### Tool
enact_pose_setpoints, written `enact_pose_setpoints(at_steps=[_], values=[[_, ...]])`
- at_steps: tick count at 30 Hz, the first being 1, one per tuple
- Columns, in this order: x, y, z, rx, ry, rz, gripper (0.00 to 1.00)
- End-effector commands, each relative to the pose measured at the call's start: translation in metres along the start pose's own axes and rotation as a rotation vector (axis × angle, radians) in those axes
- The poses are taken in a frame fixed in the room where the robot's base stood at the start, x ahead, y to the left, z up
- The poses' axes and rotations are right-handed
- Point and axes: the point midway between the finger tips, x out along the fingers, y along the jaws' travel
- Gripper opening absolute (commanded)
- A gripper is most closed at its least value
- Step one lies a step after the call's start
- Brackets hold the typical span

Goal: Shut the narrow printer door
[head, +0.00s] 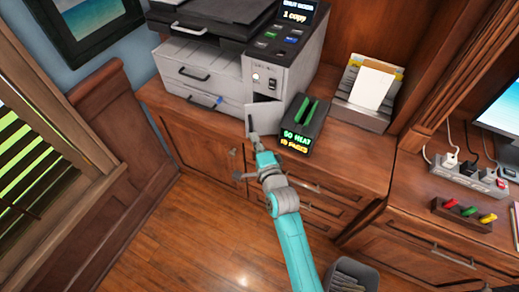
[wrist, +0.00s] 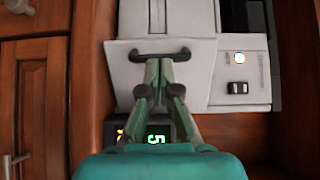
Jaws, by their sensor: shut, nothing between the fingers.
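The printer (head: 225,75) stands on the wooden cabinet in the head view. Its narrow door (head: 264,117) is a pale panel low on the printer's right side, standing open, swung out toward me. In the wrist view the door (wrist: 122,80) fills the upper middle, slightly tilted, with a dark bar handle (wrist: 160,53). My gripper (head: 254,139) is shut and empty at the door's near lower edge. In the wrist view its fingertips (wrist: 159,66) lie just below the handle, in front of the door. I cannot tell whether they touch it.
A dark device with a lit green display (head: 298,138) stands close to the right of the door. A paper holder (head: 368,92) is farther right. A power strip (head: 467,176) lies on the right desk. The floor (head: 185,235) in front of the cabinet is clear at left.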

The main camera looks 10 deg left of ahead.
Motion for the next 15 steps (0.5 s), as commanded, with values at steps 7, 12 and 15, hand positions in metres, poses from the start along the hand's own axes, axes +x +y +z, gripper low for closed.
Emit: enact_pose_setpoints(at_steps=[7,12,15], values=[[0.0131,0.0007,0.0003,0.000,-0.001,0.001,0.00],[0.0135,0.0007,0.0003,0.000,-0.001,0.001,0.00],[0.0135,0.0006,0.0003,0.000,-0.001,0.001,0.00]])
